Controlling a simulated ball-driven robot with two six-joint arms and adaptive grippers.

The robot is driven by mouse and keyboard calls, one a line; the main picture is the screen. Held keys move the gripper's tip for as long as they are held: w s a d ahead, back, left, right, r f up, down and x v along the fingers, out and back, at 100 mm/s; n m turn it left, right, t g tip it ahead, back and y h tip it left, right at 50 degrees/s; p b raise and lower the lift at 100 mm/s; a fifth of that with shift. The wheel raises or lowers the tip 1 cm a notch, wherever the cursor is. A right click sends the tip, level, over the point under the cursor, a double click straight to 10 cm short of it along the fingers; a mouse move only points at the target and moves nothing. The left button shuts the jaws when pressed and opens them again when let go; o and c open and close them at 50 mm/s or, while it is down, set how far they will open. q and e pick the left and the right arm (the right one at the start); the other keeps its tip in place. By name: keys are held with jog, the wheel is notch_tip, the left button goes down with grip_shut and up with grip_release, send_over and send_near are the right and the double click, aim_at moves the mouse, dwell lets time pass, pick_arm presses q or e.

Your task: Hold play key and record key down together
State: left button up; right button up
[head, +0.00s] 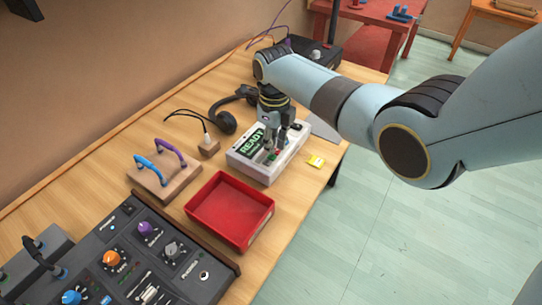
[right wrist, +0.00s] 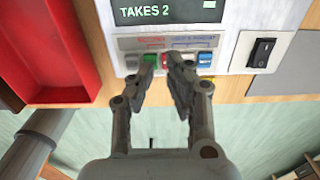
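The pale recorder (head: 244,162) stands on the wooden bench with a lit screen reading READY in the head view; in the right wrist view its screen (right wrist: 170,11) shows TAKES 2. Contact cannot be told. My left gripper is out of view.
A red tray (head: 207,231), a wooden block with blue and purple handles (head: 178,186), and a dark mixing console (head: 190,283) stand nearer. Headphones (head: 226,122) lie behind the recorder. A yellow note (head: 316,161) lies near the bench edge. A black rocker switch (right wrist: 262,52) is right of the keys.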

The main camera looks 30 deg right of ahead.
aim_at(274, 155)
jog(key=shift+s, duration=0.1)
jog(key=shift+f+b, duration=0.65)
jog(key=shift+f, duration=0.25)
dwell(0.6)
dwell(0.6)
notch_tip(274, 155, up, 7)
jog(key=p, duration=0.7)
jog(key=shift+r, duration=0.1)
